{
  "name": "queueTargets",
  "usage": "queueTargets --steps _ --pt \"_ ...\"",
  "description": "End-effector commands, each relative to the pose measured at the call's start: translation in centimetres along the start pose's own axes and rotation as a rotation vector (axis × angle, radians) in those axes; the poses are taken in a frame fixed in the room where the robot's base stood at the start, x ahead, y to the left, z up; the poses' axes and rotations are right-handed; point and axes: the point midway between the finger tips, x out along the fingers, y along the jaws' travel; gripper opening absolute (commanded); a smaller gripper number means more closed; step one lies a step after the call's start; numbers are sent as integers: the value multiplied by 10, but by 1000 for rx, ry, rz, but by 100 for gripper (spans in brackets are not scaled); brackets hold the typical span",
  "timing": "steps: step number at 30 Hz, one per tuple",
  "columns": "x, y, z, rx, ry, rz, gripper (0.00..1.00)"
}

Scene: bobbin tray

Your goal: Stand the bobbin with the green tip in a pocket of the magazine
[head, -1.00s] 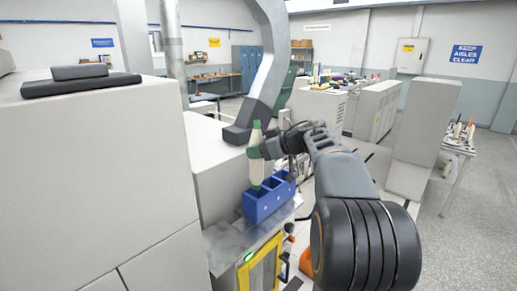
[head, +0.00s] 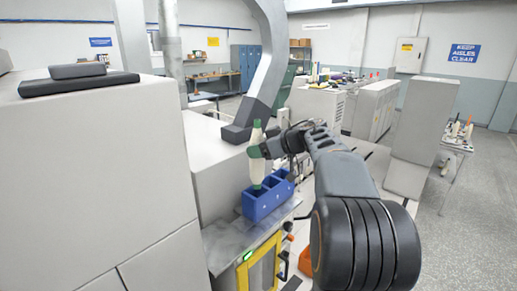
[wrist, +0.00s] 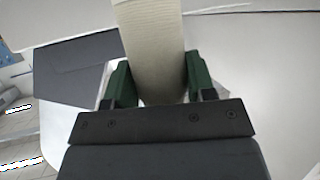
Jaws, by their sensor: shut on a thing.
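The bobbin (head: 257,170), pale with a green tip at its lower end, is held nearly upright by my gripper (head: 256,152). In the wrist view the bobbin's pale wound body (wrist: 153,45) sits between the green finger pads of my gripper (wrist: 155,82). The blue magazine (head: 268,203) stands on a metal ledge, with open pockets along its top. The bobbin's lower end is over or in the magazine's near left pocket; I cannot tell how deep it is.
A large pale machine cabinet (head: 95,170) fills the left side. A yellow-framed panel (head: 258,268) is below the ledge (head: 225,238). At the far right a table (head: 458,143) carries other bobbins. Grey floor is open at the right.

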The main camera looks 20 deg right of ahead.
Motion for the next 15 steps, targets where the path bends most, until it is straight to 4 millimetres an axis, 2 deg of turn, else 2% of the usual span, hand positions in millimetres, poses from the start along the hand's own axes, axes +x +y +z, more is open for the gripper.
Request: queueTargets --steps 15 --pt "4 0 10 0 1 0 24"
